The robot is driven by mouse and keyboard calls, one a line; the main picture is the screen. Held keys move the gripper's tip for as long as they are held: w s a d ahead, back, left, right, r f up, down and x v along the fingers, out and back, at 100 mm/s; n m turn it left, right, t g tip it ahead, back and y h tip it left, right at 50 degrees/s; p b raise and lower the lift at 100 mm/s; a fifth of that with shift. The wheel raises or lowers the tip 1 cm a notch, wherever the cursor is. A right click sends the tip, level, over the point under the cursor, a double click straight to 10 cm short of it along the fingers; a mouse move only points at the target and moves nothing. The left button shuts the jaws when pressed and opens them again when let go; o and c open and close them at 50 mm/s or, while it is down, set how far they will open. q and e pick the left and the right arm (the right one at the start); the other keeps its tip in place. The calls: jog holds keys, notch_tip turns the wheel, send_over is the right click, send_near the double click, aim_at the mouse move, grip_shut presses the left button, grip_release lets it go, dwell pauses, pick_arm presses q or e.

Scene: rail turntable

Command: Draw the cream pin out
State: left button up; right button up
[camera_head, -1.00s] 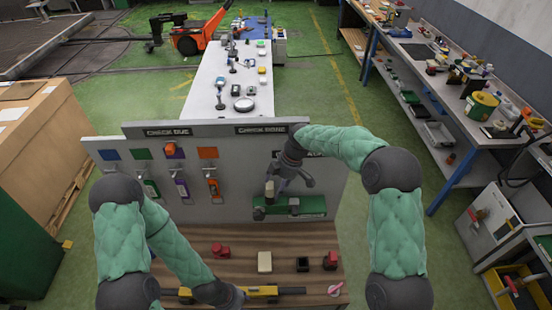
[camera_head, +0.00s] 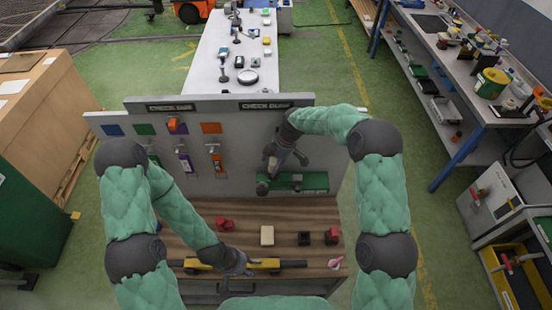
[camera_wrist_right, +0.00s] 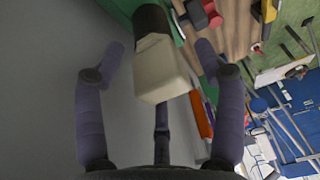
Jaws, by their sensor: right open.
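In the right wrist view a cream block-shaped pin head (camera_wrist_right: 162,72) stands out from a dark collar (camera_wrist_right: 151,20) by a green surface. My right gripper (camera_wrist_right: 160,52) is open, with its fingers on either side of the cream head and gaps showing. In the head view my right gripper (camera_head: 286,163) is in front of the upright panel (camera_head: 235,180), just above the green holder (camera_head: 312,181). The pin is not clear there. My left gripper (camera_head: 240,264) is low at the yellow bar (camera_head: 265,264); its fingers are too unclear to judge.
A red block (camera_head: 225,224), a cream block (camera_head: 267,235), a dark block (camera_head: 304,239) and another red piece (camera_head: 332,236) sit on the wooden bench (camera_head: 190,211). Tags hang on the panel's left side. A white table (camera_head: 218,75) stands behind the panel.

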jog(key=c, duration=1.4)
jog(key=o, duration=0.5)
jog(key=c, duration=0.4)
jog(key=shift+r, duration=0.75)
jog(key=shift+c, duration=0.3)
jog(key=shift+w+r, duration=0.1)
